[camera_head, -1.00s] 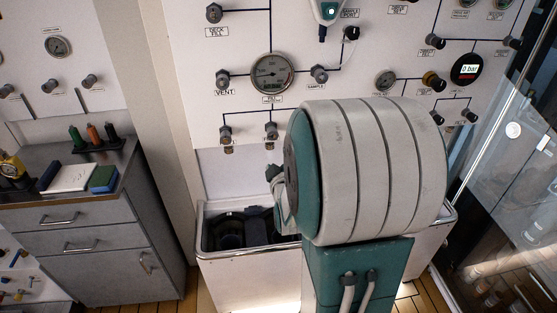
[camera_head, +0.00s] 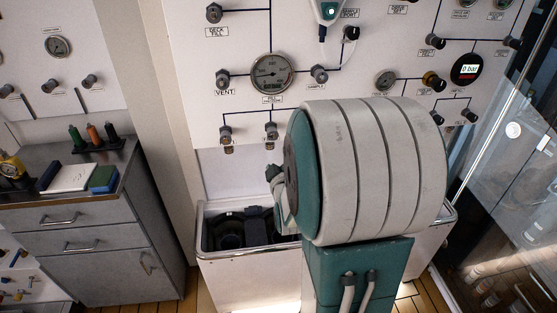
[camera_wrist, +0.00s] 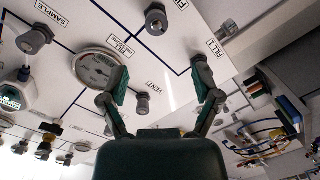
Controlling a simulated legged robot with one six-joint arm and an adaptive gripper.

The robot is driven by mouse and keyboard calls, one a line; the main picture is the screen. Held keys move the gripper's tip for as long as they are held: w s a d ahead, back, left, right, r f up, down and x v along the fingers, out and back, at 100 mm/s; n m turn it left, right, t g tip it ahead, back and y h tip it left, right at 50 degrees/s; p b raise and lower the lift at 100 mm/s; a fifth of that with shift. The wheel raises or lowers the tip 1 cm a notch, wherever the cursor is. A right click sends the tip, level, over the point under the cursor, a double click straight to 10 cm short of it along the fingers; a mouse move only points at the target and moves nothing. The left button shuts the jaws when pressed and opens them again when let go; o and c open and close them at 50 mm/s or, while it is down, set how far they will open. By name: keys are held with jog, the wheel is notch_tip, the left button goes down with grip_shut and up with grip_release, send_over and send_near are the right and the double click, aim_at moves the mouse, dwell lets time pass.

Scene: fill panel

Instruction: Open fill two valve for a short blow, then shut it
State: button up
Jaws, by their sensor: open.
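Two small dark-knobbed fill valves sit side by side below the big gauge (camera_head: 271,73). The left one (camera_head: 226,132) and the right one, by position fill two (camera_head: 271,130), have labels too small to read surely. The wrist view looks at the panel nearly upside down. There the fill two valve (camera_wrist: 157,20) is at the top, beyond the fingertips, and the other fill valve (camera_wrist: 200,58) is at the right fingertip, partly covered. My gripper (camera_wrist: 160,78) is open, with nothing between its fingers. Contact with a valve cannot be told.
The vent valve (camera_wrist: 142,103) shows between and beyond my fingers, near the gauge (camera_wrist: 97,68). The sample valve (camera_head: 319,74) is right of the gauge. A white-rimmed bin (camera_head: 215,255) stands below the panel. A grey cabinet (camera_head: 100,240) is at left, a glass door (camera_head: 510,170) at right.

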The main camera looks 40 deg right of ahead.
aim_at(273, 136)
jog(key=w+d+m, duration=0.2)
jog(key=w+m, duration=0.1)
jog(key=w+d+m, duration=0.2)
jog(key=w+m, duration=0.1)
jog(key=m, duration=0.1)
jog(key=w+d+m+t, duration=0.1)
jog(key=w+d+m, duration=0.1)
jog(key=w+m, duration=0.2)
jog(key=shift+d+f, duration=0.2)
jog(key=shift+d, duration=0.05)
dwell(0.7)
jog(key=shift+y, duration=0.4)
grip_shut()
